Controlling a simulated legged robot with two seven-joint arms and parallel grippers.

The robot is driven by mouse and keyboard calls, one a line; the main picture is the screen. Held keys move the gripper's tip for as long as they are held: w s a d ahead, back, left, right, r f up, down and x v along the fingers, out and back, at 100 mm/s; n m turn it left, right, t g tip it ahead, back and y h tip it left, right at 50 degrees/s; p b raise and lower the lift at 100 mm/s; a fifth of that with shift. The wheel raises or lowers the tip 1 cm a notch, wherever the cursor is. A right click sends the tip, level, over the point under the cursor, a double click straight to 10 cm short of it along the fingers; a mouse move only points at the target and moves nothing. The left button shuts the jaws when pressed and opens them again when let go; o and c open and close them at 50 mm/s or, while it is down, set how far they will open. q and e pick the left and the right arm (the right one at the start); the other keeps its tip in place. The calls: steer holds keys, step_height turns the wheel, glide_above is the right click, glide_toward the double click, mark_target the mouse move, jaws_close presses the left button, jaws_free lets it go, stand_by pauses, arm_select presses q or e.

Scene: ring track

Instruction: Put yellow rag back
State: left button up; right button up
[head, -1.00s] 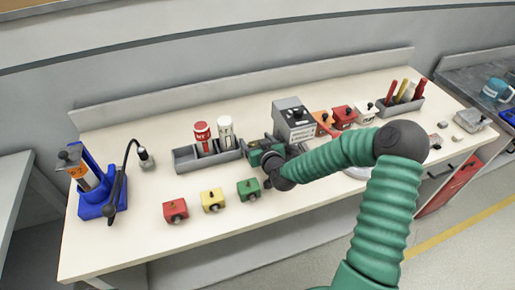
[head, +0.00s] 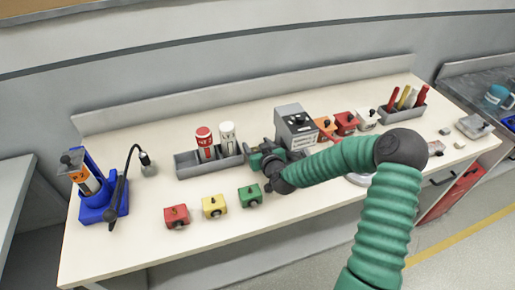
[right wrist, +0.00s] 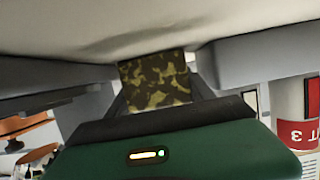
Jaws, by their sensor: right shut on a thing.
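My right gripper (head: 262,157) is over the middle of the table, beside the right end of the grey bin. The right wrist view shows it shut on a yellow and brown camouflage-patterned piece (right wrist: 156,80). This looks like the yellow rag, but only a small part shows. In the head view the gripper hides the rag, and I cannot tell whether the rag touches the table. My left gripper is not in view.
The grey bin (head: 184,169) holds red and white bottles. A grey machine (head: 295,127) stands behind my gripper. A blue stand (head: 93,205) is at left.

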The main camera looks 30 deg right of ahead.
step_height(320, 180, up, 22)
steer(key=p, duration=0.7)
steer(key=shift+f, duration=0.25)
steer(key=shift+w, duration=0.1)
step_height(320, 180, down, 18)
steer(key=b, duration=1.3)
steer(key=shift+a+f+b, duration=0.1)
steer(key=shift+f+b, duration=0.55)
steer(key=shift+f, duration=1.1)
